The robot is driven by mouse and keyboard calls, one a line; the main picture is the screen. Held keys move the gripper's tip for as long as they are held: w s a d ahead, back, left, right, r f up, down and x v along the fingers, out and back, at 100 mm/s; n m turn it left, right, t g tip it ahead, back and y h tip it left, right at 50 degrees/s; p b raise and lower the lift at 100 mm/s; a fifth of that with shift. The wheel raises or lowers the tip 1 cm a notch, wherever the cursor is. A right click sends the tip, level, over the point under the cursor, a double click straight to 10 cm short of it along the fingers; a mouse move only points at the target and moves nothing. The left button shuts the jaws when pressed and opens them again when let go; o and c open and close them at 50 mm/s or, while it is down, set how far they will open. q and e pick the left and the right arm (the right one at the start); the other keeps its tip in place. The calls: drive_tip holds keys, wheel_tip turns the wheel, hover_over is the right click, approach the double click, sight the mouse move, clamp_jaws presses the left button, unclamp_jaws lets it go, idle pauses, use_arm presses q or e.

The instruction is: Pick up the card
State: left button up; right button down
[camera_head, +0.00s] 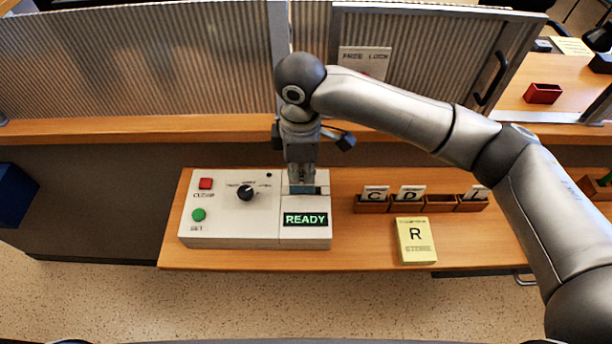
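My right gripper (302,176) points down at the slot area at the right of the white machine (215,225), just above its display. Its fingers look close together. A small teal patch (302,189) shows at the fingertips; I cannot tell whether it is a card or part of the machine, or whether the fingers hold it. White cards lettered C (375,191) and D (410,191) and a partly hidden one (478,192) stand in small wooden holders to the right. A yellow block or card marked R (415,240) lies in front of them. My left gripper is out of view.
The machine has a green READY display (305,219), a black knob (245,193), a red button (205,183) and a green button (198,215). A ribbed glass partition (150,60) rises behind the wooden desk (350,255). A red box (542,93) stands beyond it.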

drive_tip(key=s+a+r+b, duration=0.3)
drive_tip(key=s+a+r, duration=0.2)
drive_tip(key=s, duration=0.6)
wheel_tip(320, 180, up, 3)
drive_tip(key=shift+a+f, duration=0.15)
drive_tip(key=shift+a, duration=0.05)
drive_tip(key=shift+w, duration=0.1)
idle(0.5)
